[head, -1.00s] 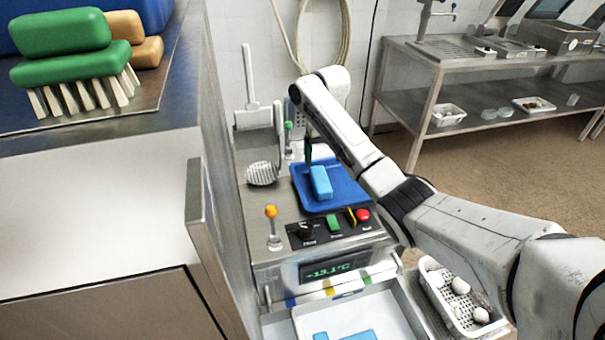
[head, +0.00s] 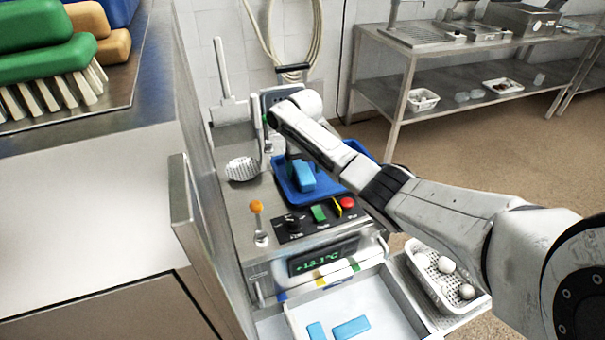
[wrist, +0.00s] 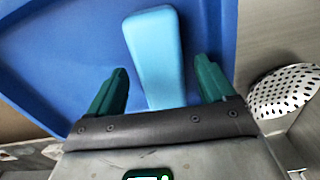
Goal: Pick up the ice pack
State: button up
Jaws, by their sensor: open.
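A light blue ice pack (head: 304,175) lies in the dark blue tray (head: 325,196) on top of the steel machine. In the wrist view the ice pack (wrist: 155,55) stretches away between my gripper's two green fingers (wrist: 160,92). The fingers are open, one on each side of it, with gaps between them and the pack. The pack's near end is hidden behind the gripper body. In the head view my gripper (head: 291,158) is at the tray, mostly hidden by my arm. Two more light blue packs (head: 351,327) lie in the white drawer (head: 375,288) below.
A perforated ladle or strainer (head: 242,169) lies left of the tray and shows in the wrist view (wrist: 285,92). An orange-knobbed lever (head: 258,222) and a red button (head: 347,203) stand in front. A white perforated basket (head: 432,272) is at the lower right.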

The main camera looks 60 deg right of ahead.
jog(key=shift+f, duration=0.45)
jog(key=c, duration=1.2)
